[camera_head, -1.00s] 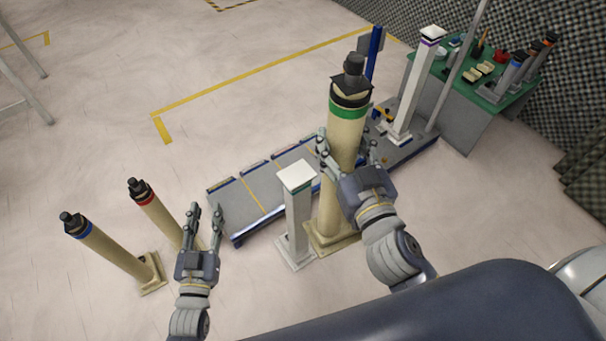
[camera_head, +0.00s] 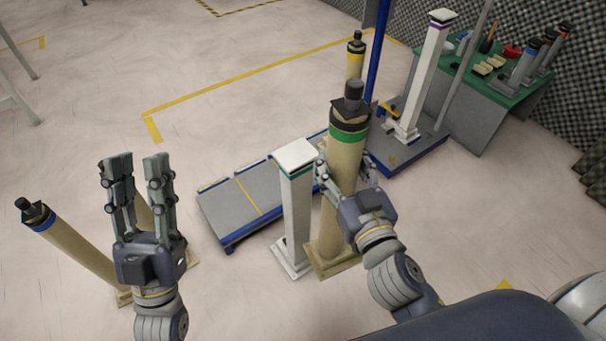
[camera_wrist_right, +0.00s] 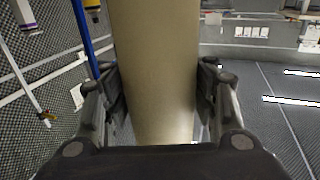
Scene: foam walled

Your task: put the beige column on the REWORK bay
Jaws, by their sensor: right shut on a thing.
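Several beige columns show, and I cannot tell from looks alone which one is meant. My right gripper (camera_head: 345,182) is shut around the shaft of the green-banded beige column (camera_head: 345,150). In the right wrist view this beige shaft (camera_wrist_right: 157,70) stands between both fingers. It is upright, with its square base (camera_head: 334,260) low near the floor; contact is unclear. The low grey platform (camera_head: 225,205) has yellow-lined bays and lies behind it; no REWORK lettering is readable. My left gripper (camera_head: 137,170) is open and empty at left, partly hiding another beige column.
A white column (camera_head: 296,205) stands close left of the held one. A blue-banded beige column (camera_head: 75,245) stands at left. A yellow-banded one (camera_head: 355,60), a blue post (camera_head: 378,45) and a purple-banded white column (camera_head: 425,75) are behind. A green table (camera_head: 500,95) holds small items.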

